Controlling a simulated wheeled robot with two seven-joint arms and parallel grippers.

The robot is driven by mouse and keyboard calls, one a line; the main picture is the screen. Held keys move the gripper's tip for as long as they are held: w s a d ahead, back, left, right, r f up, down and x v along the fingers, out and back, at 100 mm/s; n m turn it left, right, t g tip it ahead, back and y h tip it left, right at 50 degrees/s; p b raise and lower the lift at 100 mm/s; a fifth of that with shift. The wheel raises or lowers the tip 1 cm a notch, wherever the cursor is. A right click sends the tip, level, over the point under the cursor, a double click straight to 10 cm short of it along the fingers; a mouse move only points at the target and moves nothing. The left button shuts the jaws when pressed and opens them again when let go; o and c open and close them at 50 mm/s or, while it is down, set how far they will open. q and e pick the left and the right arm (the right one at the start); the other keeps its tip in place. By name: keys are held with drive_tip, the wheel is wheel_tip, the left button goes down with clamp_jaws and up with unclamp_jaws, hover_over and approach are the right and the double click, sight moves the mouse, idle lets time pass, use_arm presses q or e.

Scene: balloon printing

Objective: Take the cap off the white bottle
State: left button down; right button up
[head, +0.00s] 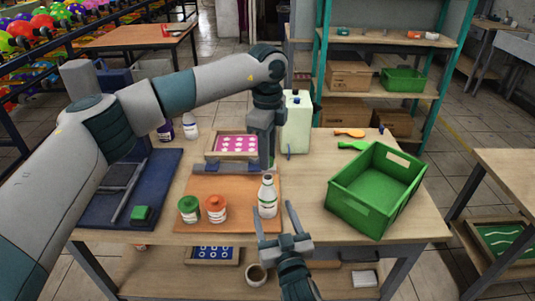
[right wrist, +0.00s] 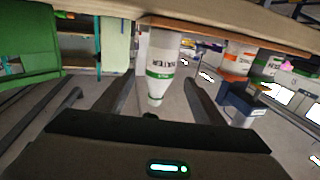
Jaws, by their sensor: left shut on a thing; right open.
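The white bottle (head: 267,198) stands upright on the orange-brown board near the table's front edge. In the right wrist view the bottle (right wrist: 159,58) appears inverted, with a green band and a narrowing white top. My left gripper (head: 262,164) is just behind and above the bottle's top, pointing down. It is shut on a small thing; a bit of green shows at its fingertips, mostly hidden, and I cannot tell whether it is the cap. My right gripper (head: 275,213) is open in front of the bottle, its fingers apart to either side of it and not touching it.
Green-lidded (head: 189,208) and orange-lidded (head: 215,208) jars stand left of the bottle. Behind is a tray with a pink dotted sheet (head: 233,144). A green crate (head: 376,190) stands at the right, and a large pale container (head: 296,122) at the back.

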use_arm(q)
drive_tip(key=shift+f, duration=0.3)
use_arm(e)
drive_tip(key=v, duration=0.4)
drive_tip(key=shift+s+d, duration=0.1)
drive_tip(key=shift+s, duration=0.3)
